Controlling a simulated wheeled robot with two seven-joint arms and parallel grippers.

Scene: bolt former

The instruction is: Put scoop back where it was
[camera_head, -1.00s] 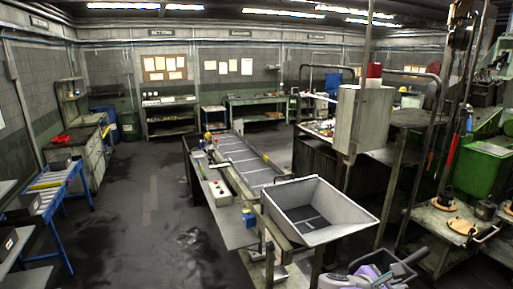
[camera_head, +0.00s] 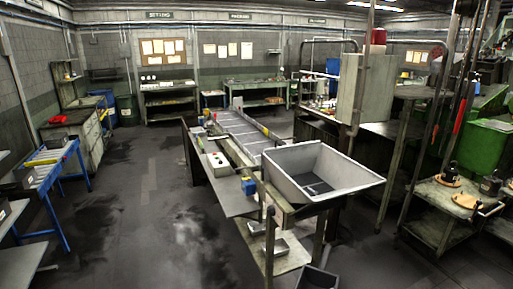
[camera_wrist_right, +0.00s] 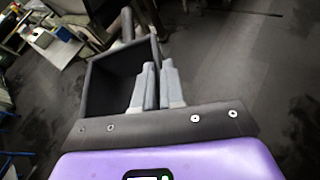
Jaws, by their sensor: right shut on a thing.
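The scoop is a dark grey, open box-shaped vessel. Part of it (camera_head: 318,279) shows at the bottom edge of the head view. In the right wrist view the scoop (camera_wrist_right: 108,82) fills the area left of the fingers, and its inside looks empty. My right gripper (camera_wrist_right: 157,75) has its two grey fingers at the scoop's right side and is shut on it. The exact grip point is partly hidden by the fingers. The scoop is held above the dark floor. My left gripper is not in view.
A grey sloped hopper (camera_head: 318,187) stands at the end of a conveyor (camera_head: 238,133). A side table (camera_head: 232,196) carries a control box (camera_head: 218,164) and a blue item (camera_head: 248,186). A lower shelf (camera_head: 285,258) sits beneath. A cart (camera_head: 440,232) stands right. Open floor (camera_head: 140,220) lies left.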

